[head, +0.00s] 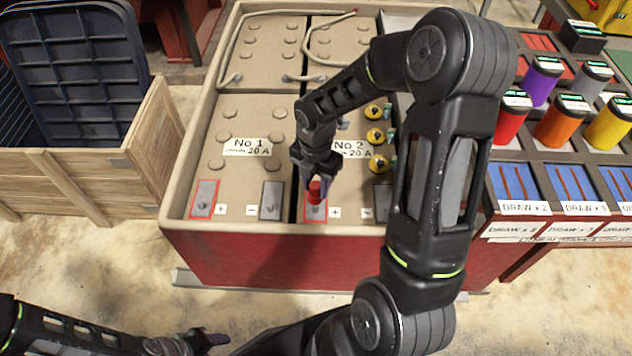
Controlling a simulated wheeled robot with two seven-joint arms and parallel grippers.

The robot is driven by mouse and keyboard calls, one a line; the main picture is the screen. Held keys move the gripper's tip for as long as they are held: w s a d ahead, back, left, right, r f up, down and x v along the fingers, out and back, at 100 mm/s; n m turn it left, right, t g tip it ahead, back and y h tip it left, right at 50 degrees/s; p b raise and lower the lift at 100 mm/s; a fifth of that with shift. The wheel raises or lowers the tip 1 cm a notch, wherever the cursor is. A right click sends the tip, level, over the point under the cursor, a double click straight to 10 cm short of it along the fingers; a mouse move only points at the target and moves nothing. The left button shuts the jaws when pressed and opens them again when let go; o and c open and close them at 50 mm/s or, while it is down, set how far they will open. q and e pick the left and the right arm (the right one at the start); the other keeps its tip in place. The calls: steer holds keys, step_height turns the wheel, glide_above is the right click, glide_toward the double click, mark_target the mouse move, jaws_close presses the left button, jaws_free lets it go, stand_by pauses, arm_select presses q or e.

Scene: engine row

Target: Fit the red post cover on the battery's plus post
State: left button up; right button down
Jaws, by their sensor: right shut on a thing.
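The red post cover (316,190) is in the jaws of my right gripper (317,182), which points down at the front of battery No 2 (335,181). The cover is directly over the red-outlined plus terminal (314,214) of that battery, beside its "+" label. The cover and fingers hide the post, so I cannot tell whether the cover touches it or sits on it. Battery No 1 (235,175) on the left has its own red-outlined plus terminal (204,199), with no cover on it. My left gripper (215,339) is low at the bottom left, away from the batteries; its jaws are unclear.
Minus terminals (270,201) lie beside the plus ones. A rack (575,158) with coloured cylinders is at right, a wooden crate (100,172) at left. The floor in front is clear.

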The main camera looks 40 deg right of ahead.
mark_target(316, 198)
steer(key=shift+f+b, duration=1.45)
steer(key=shift+f, duration=1.3)
steer(key=shift+f, duration=0.1)
steer(key=c, duration=0.9)
jaws_free()
step_height(316, 198, up, 8)
steer(key=shift+f+p, duration=0.1)
steer(key=shift+p, duration=1.05)
